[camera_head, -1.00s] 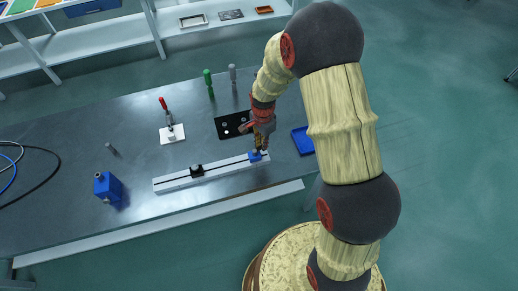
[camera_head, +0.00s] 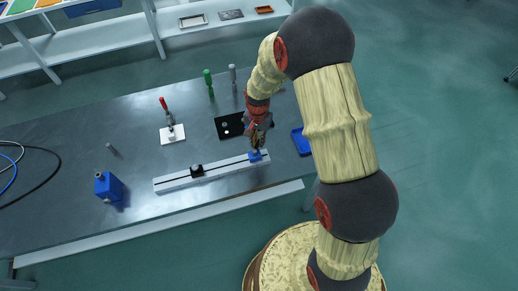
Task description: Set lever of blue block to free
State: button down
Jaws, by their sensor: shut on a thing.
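The small blue block (camera_head: 256,158) sits on the right end of a pale rail (camera_head: 222,172) that lies on the dark table. My gripper (camera_head: 256,146) points down right above the blue block. It is shut on the block's lever, which is mostly hidden by the fingers. The lever's exact angle is too small to tell. A black block (camera_head: 197,170) sits nearer the middle of the same rail.
A black plate (camera_head: 229,125) lies just behind the rail, with a green-handled tool (camera_head: 208,84) beyond it. A red-handled clamp (camera_head: 168,118) stands on a white base. A blue tray (camera_head: 301,141) is at the right; a larger blue box (camera_head: 108,187) is at the left.

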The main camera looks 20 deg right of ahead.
dwell(0.3)
jog(key=n, duration=0.2)
jog(key=a+n, duration=0.1)
jog(key=shift+w+n, duration=0.25)
jog(key=shift+n, duration=0.05)
jog(key=shift+w+a+n, duration=0.1)
jog(key=shift+a+n, duration=0.2)
jog(key=shift+n, duration=0.55)
jog(key=shift+w+a+n, duration=0.1)
jog(key=shift+a+n, duration=0.15)
jog(key=shift+n, duration=0.6)
jog(key=c, duration=1.8)
grip_release()
jog(key=shift+c, duration=0.2)
jog(key=shift+r, duration=0.1)
